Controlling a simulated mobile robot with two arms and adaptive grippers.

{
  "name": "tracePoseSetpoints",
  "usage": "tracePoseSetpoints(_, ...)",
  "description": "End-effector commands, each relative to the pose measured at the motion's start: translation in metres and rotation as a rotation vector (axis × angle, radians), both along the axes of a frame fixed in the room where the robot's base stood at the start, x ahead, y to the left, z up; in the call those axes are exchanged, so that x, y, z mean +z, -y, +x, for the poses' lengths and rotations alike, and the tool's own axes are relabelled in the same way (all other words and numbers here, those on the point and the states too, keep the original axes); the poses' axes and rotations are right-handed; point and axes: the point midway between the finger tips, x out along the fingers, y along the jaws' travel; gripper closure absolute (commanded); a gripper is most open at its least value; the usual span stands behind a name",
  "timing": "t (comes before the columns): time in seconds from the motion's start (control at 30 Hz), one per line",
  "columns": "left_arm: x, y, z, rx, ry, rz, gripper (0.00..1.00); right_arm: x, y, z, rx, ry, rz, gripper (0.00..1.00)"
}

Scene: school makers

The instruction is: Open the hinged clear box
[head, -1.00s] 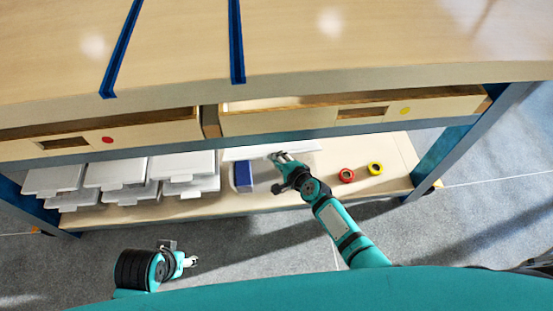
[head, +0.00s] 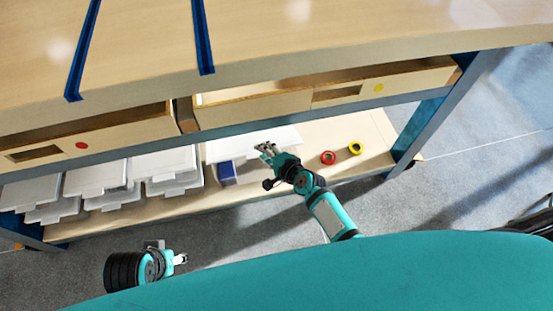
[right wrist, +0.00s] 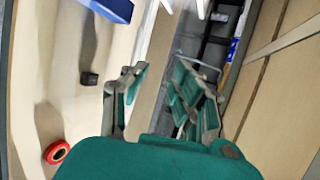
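A pale flat panel (head: 281,138), seemingly a box lid, lies on the low shelf under the drawers. A blue block (head: 227,173) is at its front left; I cannot tell if it is inside a clear box. Several white lidded boxes (head: 97,178) are stacked to the left. My right gripper (head: 265,149) is at the panel, its fingers overlapping it in the head view; contact is unclear. In the right wrist view (right wrist: 165,85) its fingers are apart with nothing between them. My left gripper (head: 182,259) hangs low at the front left, away from the shelf; its fingers are too small to judge.
A red roll (head: 328,157) and a yellow roll (head: 356,148) stand on the shelf at right. Wooden drawers (head: 280,105) and the tabletop overhang the shelf. A blue-grey table leg (head: 430,115) bounds its right end. Grey floor is clear in front.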

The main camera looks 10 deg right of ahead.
Motion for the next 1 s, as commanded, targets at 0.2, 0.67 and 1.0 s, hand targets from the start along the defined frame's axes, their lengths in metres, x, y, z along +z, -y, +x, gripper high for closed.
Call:
tracePoseSetpoints(0.2,0.000,0.000,0.000,0.000,0.000,0.000,0.60,0.020,0.019,-0.038,-0.002,-0.001,-0.003,0.72)
tracePoseSetpoints(0.67,0.000,0.000,0.000,0.000,0.000,0.001,0.60,0.035,0.031,-0.063,-0.002,0.002,-0.003,0.72)
tracePoseSetpoints(1.0,0.000,0.000,0.000,0.001,0.000,0.001,0.60,0.035,0.031,-0.063,-0.001,0.001,-0.003,0.72)
